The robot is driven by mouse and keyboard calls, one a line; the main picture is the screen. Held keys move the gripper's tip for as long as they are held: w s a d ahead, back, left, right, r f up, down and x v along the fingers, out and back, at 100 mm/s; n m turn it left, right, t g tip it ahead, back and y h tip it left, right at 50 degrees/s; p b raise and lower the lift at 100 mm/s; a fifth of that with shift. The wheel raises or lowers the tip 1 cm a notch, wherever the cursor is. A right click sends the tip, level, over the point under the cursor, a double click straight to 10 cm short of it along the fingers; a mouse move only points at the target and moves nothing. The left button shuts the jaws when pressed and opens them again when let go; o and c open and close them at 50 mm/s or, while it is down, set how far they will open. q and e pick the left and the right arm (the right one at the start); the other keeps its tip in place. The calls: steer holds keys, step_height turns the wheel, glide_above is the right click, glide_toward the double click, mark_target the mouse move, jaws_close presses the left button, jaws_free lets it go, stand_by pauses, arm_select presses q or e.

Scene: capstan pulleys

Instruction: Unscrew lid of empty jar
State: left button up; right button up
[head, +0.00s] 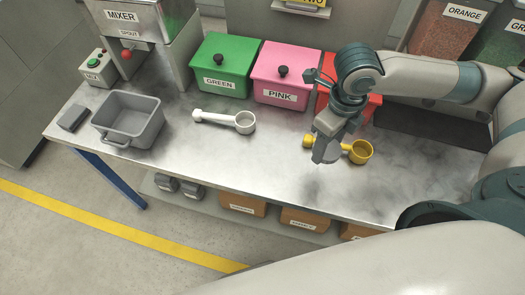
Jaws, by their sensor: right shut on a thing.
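No jar with a screw lid shows in the head view. My right gripper (324,151) points down over the right half of the metal table (250,165). It is shut on the handle of a yellow scoop (361,151). The scoop's cup sticks out to the right of the fingers and the handle's end to the left. The fingers hide the middle of the handle. I cannot tell whether the scoop touches the table. My left gripper is not in view.
A white scoop (244,122) lies mid-table. Lidded green (222,70), pink (285,80) and red (366,106) bins stand along the back, the red one partly behind my right arm. A grey tub (128,119) and the mixer (137,25) are at left. The table's front strip is clear.

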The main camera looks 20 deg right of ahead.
steer(key=shift+s+d+f+n, duration=0.1)
steer(key=shift+s+d+n, duration=0.1)
steer(key=shift+n, duration=0.6)
steer(key=shift+w+a, duration=0.1)
steer(key=shift+w, duration=0.05)
steer(key=p, duration=0.3)
glide_above(282, 157)
step_height(282, 157, down, 7)
steer(key=shift+r, duration=0.1)
steer(key=shift+f+p, duration=0.75)
steer(key=shift+f, duration=1.35)
steer(key=shift+f, duration=0.1)
steer(key=o, duration=1.2)
